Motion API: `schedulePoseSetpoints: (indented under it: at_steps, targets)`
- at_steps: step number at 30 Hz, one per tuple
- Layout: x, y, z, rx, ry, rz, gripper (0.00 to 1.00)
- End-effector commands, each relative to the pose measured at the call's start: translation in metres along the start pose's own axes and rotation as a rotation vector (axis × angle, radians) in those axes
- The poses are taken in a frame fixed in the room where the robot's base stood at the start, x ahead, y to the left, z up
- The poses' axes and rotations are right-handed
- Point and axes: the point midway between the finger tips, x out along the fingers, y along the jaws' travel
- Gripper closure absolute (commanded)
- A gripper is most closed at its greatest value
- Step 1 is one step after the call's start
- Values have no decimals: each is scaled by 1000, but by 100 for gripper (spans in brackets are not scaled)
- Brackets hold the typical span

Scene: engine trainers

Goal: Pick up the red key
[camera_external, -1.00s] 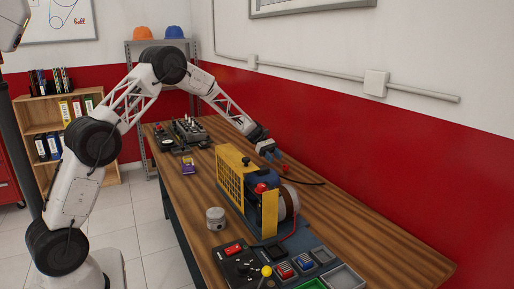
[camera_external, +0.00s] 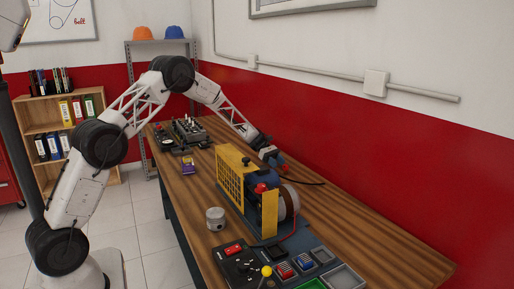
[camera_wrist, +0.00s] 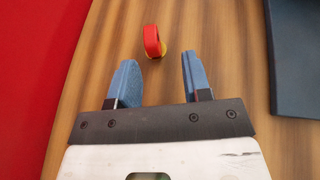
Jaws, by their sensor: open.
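The red key (camera_wrist: 152,40) lies on the wooden table, with a yellow part at its lower right side. In the wrist view it is just beyond my fingertips, roughly midway between them. My gripper (camera_wrist: 158,60) has two blue fingers spread apart with only bare table between them. In the external view my gripper (camera_external: 271,156) is low over the far side of the table, behind the engine trainer. A small red patch shows beside it there; I cannot tell whether that is the key.
The engine trainer (camera_external: 231,184) with a yellow guard stands nearer the camera. A metal cup-like part (camera_external: 215,220), a purple box (camera_external: 188,166) and a control panel (camera_external: 240,268) are on the table (camera_external: 375,245). A red wall (camera_external: 400,150) runs along its right side. A dark cable lies near the gripper.

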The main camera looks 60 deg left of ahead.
Motion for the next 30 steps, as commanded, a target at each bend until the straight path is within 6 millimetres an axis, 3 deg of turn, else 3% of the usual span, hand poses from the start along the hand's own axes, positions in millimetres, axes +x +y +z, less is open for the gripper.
schedulePoseSetpoints:
  at_steps: [16,30]
  targets:
    - [11,1,0,0,1,0,55]
    - [55,7,-1,1,1,1,55]
